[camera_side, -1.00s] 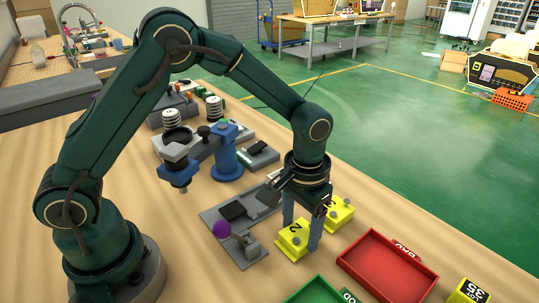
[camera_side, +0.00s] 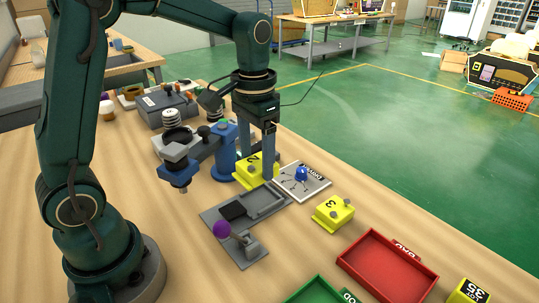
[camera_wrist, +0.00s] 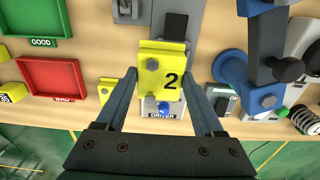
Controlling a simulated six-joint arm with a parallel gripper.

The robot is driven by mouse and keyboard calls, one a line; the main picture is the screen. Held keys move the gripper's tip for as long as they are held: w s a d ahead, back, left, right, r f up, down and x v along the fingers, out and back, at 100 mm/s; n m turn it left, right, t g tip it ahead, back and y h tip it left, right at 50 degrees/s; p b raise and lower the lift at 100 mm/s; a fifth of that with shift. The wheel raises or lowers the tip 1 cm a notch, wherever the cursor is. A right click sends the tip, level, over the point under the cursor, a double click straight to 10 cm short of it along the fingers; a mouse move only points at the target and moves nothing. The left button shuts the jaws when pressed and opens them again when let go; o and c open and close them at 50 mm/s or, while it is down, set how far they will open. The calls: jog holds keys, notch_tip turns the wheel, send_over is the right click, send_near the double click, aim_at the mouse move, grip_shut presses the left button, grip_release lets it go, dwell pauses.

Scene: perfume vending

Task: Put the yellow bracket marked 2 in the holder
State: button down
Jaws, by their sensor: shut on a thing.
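The yellow bracket marked 2 (camera_side: 250,172) is between the fingers of my gripper (camera_side: 256,160), which is shut on it. In the wrist view the bracket (camera_wrist: 160,62) has its 2 facing up and a grey bolt at the left. It covers part of the DRIVER plate in that view and looks raised off the table. The holder seems to be the grey fixture (camera_side: 212,216) with a black pad and a purple-knobbed lever (camera_side: 222,229). It is in front of the bracket in the side view. The bracket is apart from its bed.
The white DRIVER plate (camera_side: 310,186) with a blue-handled driver lies right of the bracket. A blue stand (camera_side: 224,160) is close on the left. Red BAD (camera_side: 345,258) and green GOOD (camera_side: 318,290) trays are at the front.

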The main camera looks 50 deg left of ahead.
aim_at(258, 153)
jog(key=shift+w+a+f, duration=0.95)
jog(key=shift+w+a, duration=0.1)
jog(key=shift+a, duration=0.15)
jog(key=shift+f, duration=3.2)
jog(key=shift+f, duration=0.65)
grip_release()
jog(key=shift+r, duration=3.5)
